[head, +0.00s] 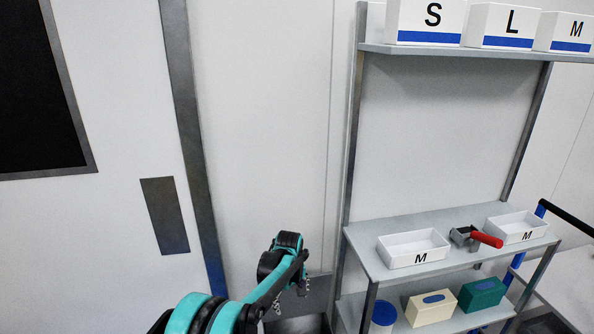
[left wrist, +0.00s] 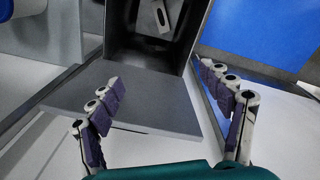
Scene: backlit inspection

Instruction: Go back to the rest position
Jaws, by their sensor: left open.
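My left arm comes in from the bottom of the head view, teal and black, and ends in my left gripper (head: 290,294). The gripper hangs to the left of the shelf rack, above a grey bin (head: 293,325). In the left wrist view the two jointed fingers with purple pads stand wide apart, with nothing between them (left wrist: 160,76). Beyond them is a dark grey open box (left wrist: 140,48) with a light metal piece (left wrist: 160,17) in it. My right gripper is in neither view.
The rack's middle shelf (head: 456,237) holds two white M trays (head: 413,249) (head: 517,227) and a red-handled grey tool (head: 475,238). S, L and M boxes (head: 430,22) stand on top. Tissue boxes (head: 431,307) and a blue-lidded tub (head: 384,314) stand below. A door (head: 110,150) is at left.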

